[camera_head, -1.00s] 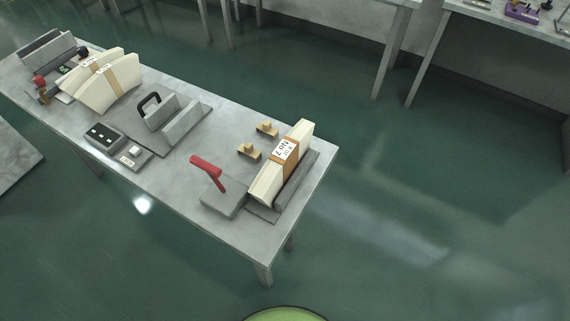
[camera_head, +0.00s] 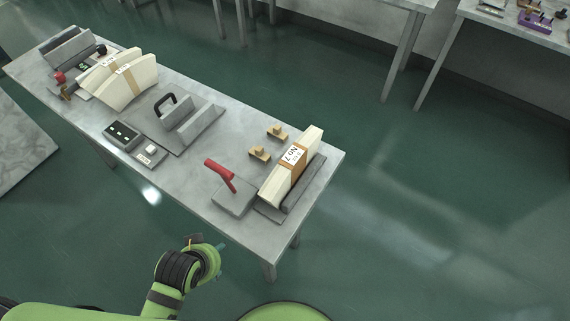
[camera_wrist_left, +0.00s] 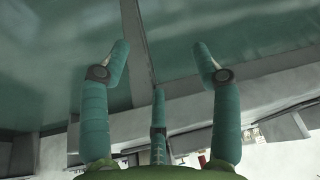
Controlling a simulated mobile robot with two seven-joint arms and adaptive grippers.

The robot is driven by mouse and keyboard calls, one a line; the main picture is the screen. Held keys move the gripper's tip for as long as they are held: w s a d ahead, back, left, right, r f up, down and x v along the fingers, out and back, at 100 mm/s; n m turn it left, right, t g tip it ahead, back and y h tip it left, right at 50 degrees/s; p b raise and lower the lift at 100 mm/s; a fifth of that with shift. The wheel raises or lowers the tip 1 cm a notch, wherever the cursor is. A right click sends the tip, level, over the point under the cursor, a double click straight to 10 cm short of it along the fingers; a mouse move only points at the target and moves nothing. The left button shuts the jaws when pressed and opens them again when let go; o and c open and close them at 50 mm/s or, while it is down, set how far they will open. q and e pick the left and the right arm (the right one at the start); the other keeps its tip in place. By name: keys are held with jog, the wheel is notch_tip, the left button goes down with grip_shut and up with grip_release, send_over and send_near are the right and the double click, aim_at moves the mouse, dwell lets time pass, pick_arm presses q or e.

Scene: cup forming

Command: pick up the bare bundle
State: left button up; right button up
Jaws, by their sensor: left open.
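A cream bundle (camera_head: 281,188) with an orange band and a "No 7" label leans in a grey stand at the table's right end. A fanned cream bundle (camera_head: 140,75) with a tan band and labels is at the left end; I cannot tell if it is one or two. I see no bundle clearly without a band. My left gripper (camera_head: 219,249) is low in front of the table, mostly hidden by its wrist and apart from both bundles. The left wrist view shows its teal fingers (camera_wrist_left: 160,48) spread and empty. My right gripper is out of view.
The grey table (camera_head: 205,155) also holds a red-handled block (camera_head: 232,197), two small wooden pieces (camera_head: 260,154), a grey fixture with a black handle (camera_head: 180,122) and a dark control box (camera_head: 122,133). Another table with small items stands at upper right.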

aim_at(282, 181)
pick_arm(q)
jog(key=w+d+r+t, duration=0.1)
jog(key=r, duration=0.2)
jog(key=w+d+r+m+t+h, duration=0.1)
jog(key=w+r+t, duration=0.1)
jog(key=r, duration=0.2)
jog(key=w+d+r+t, duration=0.1)
jog(key=w+d+r, duration=0.1)
jog(key=r, duration=0.2)
jog(key=shift+w+m+t+h+p, duration=0.1)
jog(key=shift+m+t+h+p, duration=0.2)
jog(key=shift+h, duration=0.1)
jog(key=d+r+m+t+h, duration=0.2)
jog(key=d+r+t+h, duration=0.1)
jog(key=d+r+h, duration=0.3)
jog(key=shift+y, duration=0.6)
jog(key=w+d, duration=0.1)
jog(key=w+d+p, duration=0.1)
jog(key=w, duration=0.1)
jog(key=w+d, duration=0.1)
jog(key=shift+w+d+f+p, duration=0.3)
jog(key=shift+w+d+f, duration=0.05)
jog(key=shift+d+f, duration=0.05)
jog(key=shift+p+x, duration=0.8)
jog(key=shift+x, duration=2.4)
jog(key=shift+a+f, duration=0.1)
jog(key=shift+a, duration=0.05)
jog(key=shift+c, duration=0.4)
